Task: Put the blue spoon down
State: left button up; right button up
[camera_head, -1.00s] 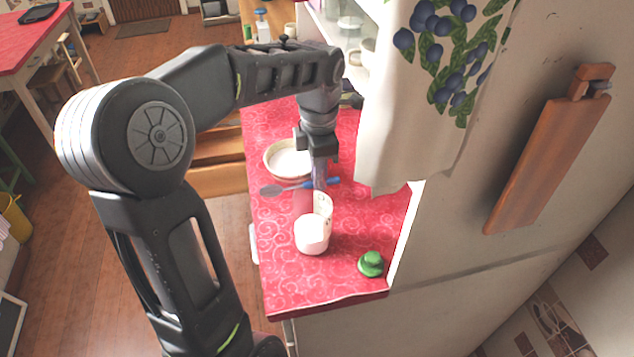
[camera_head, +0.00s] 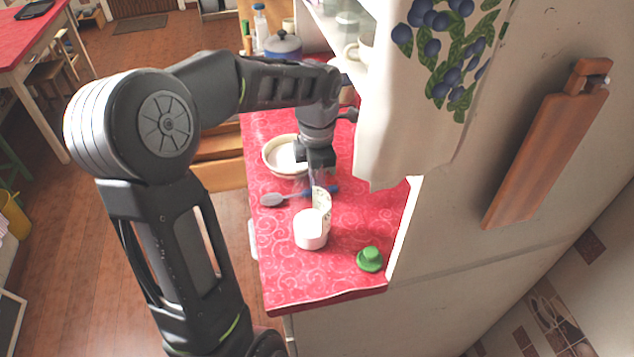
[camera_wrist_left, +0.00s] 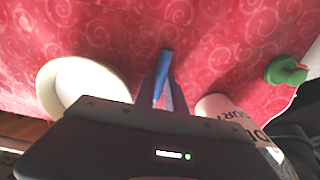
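The blue spoon has a grey-blue bowl end (camera_head: 273,200) that points left in the head view, just above or on the red counter (camera_head: 285,270). My left gripper (camera_head: 320,184) points down at its handle, between the white bowl and the white cup. In the left wrist view the blue handle (camera_wrist_left: 165,64) runs between the fingers of my left gripper (camera_wrist_left: 162,88), which look closed on it. Whether the spoon touches the cloth is hard to tell. My right gripper is not in view.
A white bowl (camera_head: 277,156) stands behind the spoon. A white cup with printed letters (camera_head: 310,231) stands close in front. A cabinet and hanging towel (camera_head: 400,150) border the right. Front-left cloth is clear.

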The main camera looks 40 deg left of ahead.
pick_arm(q)
jog(key=shift+o, duration=0.6)
jog(key=shift+r, duration=0.15)
notch_tip(320, 180, up, 8)
notch_tip(320, 180, up, 4)
jog(key=shift+r+p, duration=0.1)
jog(key=shift+p, duration=0.7)
